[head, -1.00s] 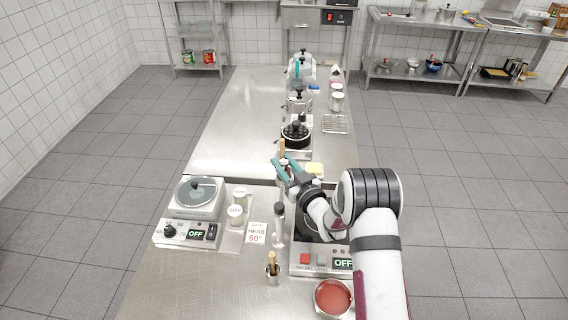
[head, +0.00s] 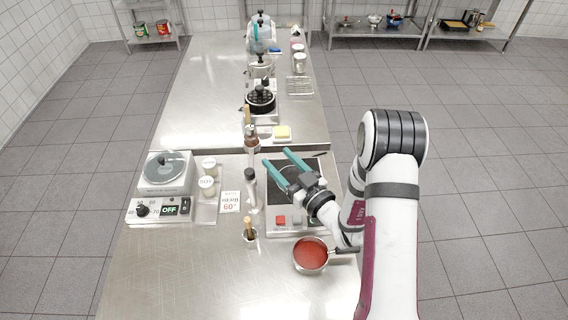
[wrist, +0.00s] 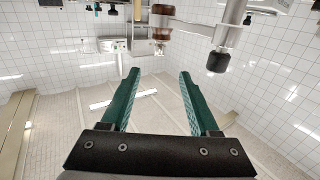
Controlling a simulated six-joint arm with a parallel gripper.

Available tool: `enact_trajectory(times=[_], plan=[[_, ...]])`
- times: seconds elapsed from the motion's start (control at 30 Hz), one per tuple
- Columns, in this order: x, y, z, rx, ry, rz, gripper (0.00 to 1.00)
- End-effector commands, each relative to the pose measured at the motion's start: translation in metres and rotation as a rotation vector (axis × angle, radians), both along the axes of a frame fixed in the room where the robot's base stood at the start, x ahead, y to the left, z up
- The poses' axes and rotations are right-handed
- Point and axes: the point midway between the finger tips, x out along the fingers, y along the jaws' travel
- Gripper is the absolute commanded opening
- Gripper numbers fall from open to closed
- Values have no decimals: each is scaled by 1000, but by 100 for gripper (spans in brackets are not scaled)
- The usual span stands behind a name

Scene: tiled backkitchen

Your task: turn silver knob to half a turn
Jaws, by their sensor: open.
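No knob shows a clearly silver face in the head view. A control unit with an OFF display (head: 169,210) stands at the left of the bench, with a dark round knob (head: 142,211) on its front, marked with figures around it. A hot plate (head: 275,229) with red and grey buttons stands at the right, partly hidden by my arm; I cannot tell whether it has a knob. My gripper (head: 278,158) has teal fingers spread above the hot plate, well to the right of the dark knob. In the wrist view the fingers (wrist: 160,73) are apart with nothing between them.
A pan of red sauce (head: 311,254) stands in front of the hot plate. The bench's front left is bare.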

Motion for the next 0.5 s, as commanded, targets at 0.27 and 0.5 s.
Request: enact_trajectory(times=[0.27, 0.5], plan=[[-15, -9, 0, 1, -1, 1, 62], [-11, -10, 1, -79, -62, 12, 62]])
